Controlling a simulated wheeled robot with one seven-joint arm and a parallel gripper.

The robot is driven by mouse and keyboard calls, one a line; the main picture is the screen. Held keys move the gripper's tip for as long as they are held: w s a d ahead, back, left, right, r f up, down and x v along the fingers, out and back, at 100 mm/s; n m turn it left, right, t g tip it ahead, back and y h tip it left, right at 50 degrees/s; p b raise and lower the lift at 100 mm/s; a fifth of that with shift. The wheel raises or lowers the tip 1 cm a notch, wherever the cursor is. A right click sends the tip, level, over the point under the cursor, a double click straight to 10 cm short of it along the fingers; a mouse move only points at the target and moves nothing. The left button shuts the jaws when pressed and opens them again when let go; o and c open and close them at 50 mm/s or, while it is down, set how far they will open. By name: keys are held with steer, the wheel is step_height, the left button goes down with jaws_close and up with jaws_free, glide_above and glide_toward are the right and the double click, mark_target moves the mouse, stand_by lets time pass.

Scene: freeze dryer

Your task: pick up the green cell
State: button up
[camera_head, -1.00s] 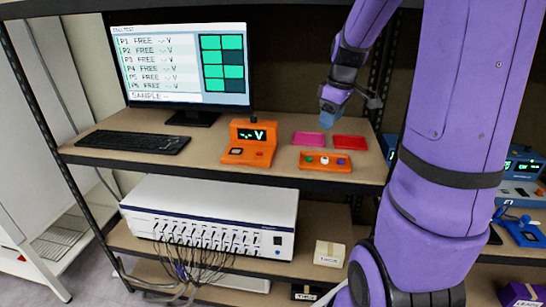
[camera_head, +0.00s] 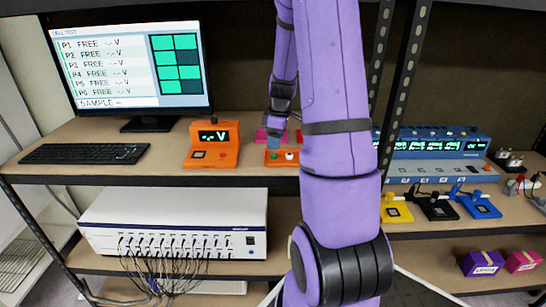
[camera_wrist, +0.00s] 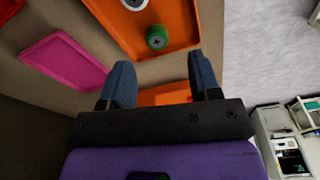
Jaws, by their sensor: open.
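In the wrist view the green cell (camera_wrist: 157,37) stands in an orange tray (camera_wrist: 180,28), its round dark top facing the camera. My gripper (camera_wrist: 163,80) is open, with two blue fingers spread apart and nothing between them. The green cell lies beyond the fingertips, roughly in line with the gap, and is not touched. In the head view my gripper (camera_head: 276,130) hangs just above and behind the orange tray (camera_head: 272,163) on the bench. My purple arm hides the tray's right part there.
A white-rimmed cell (camera_wrist: 133,4) sits near the green one. A pink tray (camera_wrist: 65,60) lies to the left. An orange-red surface (camera_wrist: 165,95) shows between the fingers. An orange voltage meter (camera_head: 212,145) stands left of the tray; a blue instrument (camera_head: 440,145) stands at right.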

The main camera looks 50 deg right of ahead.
mark_target(274, 154)
steer(key=f, duration=0.5)
steer(key=shift+w, duration=0.25)
steer(key=shift+r, duration=0.1)
steer(key=shift+c, duration=0.2)
steer(key=c, duration=1)
